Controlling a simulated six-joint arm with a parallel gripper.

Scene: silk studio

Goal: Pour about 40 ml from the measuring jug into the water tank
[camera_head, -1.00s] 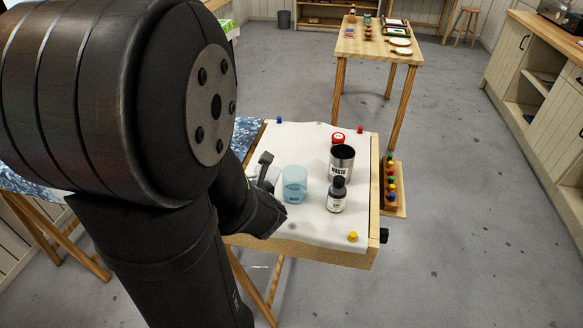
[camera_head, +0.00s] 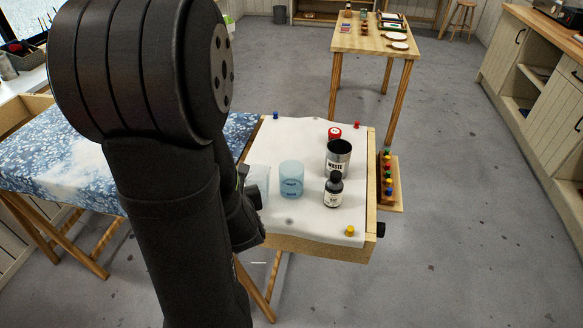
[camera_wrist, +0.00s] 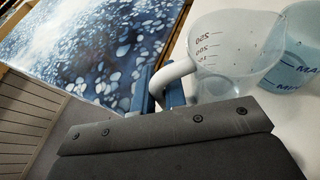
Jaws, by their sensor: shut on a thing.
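The measuring jug (camera_wrist: 228,52) is clear plastic with printed marks and a white handle. In the wrist view my gripper (camera_wrist: 163,92) is shut on its handle (camera_wrist: 176,72), with blue fingers on either side. In the head view the jug (camera_head: 260,178) shows only in part behind my arm, close to the left of the water tank. The water tank (camera_head: 291,179) is a pale blue round vessel standing on the white-covered table; the wrist view shows its side with MAX lettering (camera_wrist: 298,48). I cannot tell how much liquid the jug holds.
Coloured pins mark the cloth corners. A blue-patterned table (camera_head: 65,155) lies to the left. The cloth's front area is clear.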

